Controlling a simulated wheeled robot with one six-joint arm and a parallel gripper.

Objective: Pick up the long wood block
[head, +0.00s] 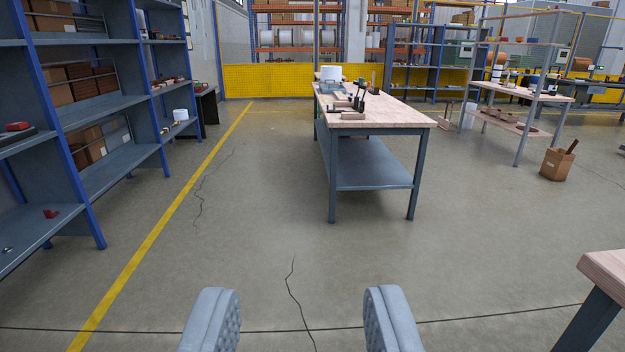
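My gripper (302,308) shows at the bottom of the head view, its two grey fingers wide apart with only bare floor between them. A workbench (400,123) with a wooden top and a blue lower shelf stands ahead, beyond the gripper. A light wood block (354,116) lies near its front edge, with dark tool-like things just behind it. It is too small at this distance to tell whether this is the long wood block.
Blue shelving (110,108) with boxes lines the left side. A corner of another wooden table (608,268) juts in at the lower right. A cardboard box (557,163) stands on the floor at right. The floor (270,220) ahead is clear up to the workbench.

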